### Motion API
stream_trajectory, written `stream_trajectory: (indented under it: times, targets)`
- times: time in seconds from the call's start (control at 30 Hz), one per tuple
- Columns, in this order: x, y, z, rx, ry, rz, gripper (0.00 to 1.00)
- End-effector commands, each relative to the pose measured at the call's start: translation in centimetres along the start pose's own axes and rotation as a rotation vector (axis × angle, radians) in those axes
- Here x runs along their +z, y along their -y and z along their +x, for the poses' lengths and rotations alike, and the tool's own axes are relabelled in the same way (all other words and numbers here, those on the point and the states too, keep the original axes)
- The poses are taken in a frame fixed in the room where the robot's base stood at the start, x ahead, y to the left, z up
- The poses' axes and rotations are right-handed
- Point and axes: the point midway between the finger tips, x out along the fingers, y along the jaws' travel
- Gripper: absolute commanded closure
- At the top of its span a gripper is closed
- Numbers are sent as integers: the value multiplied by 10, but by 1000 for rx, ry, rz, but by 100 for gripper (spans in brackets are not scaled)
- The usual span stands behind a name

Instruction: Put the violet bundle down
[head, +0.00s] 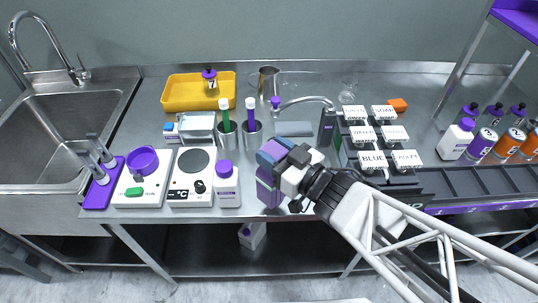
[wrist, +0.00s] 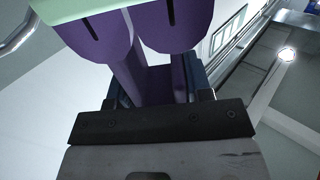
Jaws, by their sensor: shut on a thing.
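The violet bundle (head: 267,193) is at the front edge of the steel counter (head: 150,223), with a pale band across it. It also shows in the wrist view as violet folds (wrist: 150,55), with a pale green part at the upper left. My gripper (head: 273,153) is shut on the bundle, with the bundle hanging below the fingers in the head view. In the wrist view the dark fingers show on either side of it. I cannot tell whether its lower end touches the counter.
A violet-capped bottle (head: 227,185) and a hotplate (head: 192,192) stand just left of the bundle. Cups with a green stick (head: 225,125) and a violet stick (head: 251,122) stand behind. A rack of labelled boxes (head: 374,160) is at right. A yellow tray (head: 183,93) is at the back.

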Motion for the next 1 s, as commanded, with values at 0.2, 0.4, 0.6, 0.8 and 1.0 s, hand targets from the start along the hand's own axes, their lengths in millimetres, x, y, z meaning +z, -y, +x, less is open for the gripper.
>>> stream_trajectory:
  times: [0.2, 0.4, 0.6, 0.8, 1.0]
  targets:
    - [2, -9, 21, 0, 0, 1, 97]
    - [2, -10, 23, 0, 0, 0, 97]
    - [3, -10, 22, 0, 0, 0, 97]
    - [17, -9, 22, 0, 0, 0, 97]
    - [35, -10, 23, 1, 0, 0, 97]
